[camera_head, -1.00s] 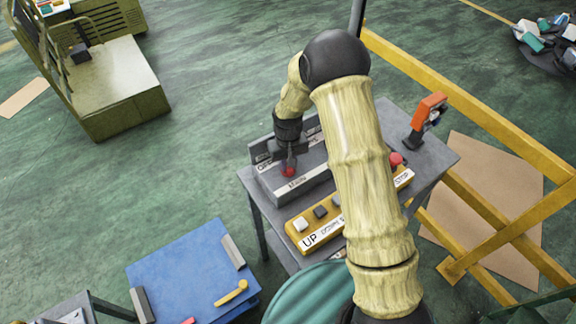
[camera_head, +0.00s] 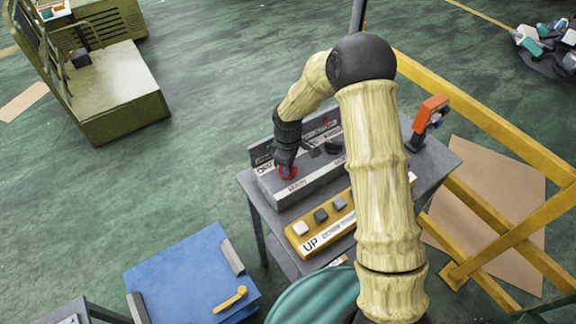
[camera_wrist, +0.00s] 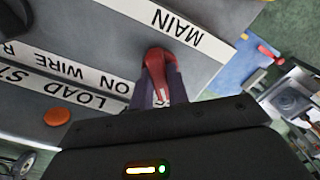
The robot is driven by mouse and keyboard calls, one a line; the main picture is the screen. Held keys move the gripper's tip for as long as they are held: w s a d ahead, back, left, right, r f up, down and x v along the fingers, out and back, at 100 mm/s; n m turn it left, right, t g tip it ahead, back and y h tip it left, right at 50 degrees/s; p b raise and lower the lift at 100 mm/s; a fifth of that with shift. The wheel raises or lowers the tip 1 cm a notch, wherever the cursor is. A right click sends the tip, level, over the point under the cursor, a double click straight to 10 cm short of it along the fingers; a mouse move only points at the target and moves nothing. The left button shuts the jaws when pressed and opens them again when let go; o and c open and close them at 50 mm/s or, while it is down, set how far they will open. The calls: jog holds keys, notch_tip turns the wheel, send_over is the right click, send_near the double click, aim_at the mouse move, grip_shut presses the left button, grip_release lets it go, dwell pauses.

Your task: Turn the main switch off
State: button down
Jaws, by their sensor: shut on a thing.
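The main switch is a red handle (camera_head: 289,173) on the sloped grey control box (camera_head: 313,178), beside a white "MAIN" label. In the wrist view the red handle (camera_wrist: 157,60) stands between my fingers, next to the "MAIN" strip and a strip reading "ON". My gripper (camera_wrist: 160,88) is shut on the handle. In the head view my gripper (camera_head: 286,163) reaches down to the box from above, and its dark body hides part of the handle and panel. Whether the handle has turned fully to one position I cannot tell.
A yellow button box (camera_head: 318,228) marked "UP" sits in front of the grey box. An orange device (camera_head: 430,112) stands at the table's right. Yellow railings (camera_head: 476,108) run along the right. A blue-topped stand (camera_head: 185,268) is at lower left. Green floor lies open left.

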jog(key=shift+n, duration=0.6)
jog(key=c, duration=1.4)
grip_release()
jog(key=shift+o, duration=0.2)
notch_tip(320, 180, up, 18)
jog(key=b, duration=0.3)
jog(key=shift+f, duration=0.25)
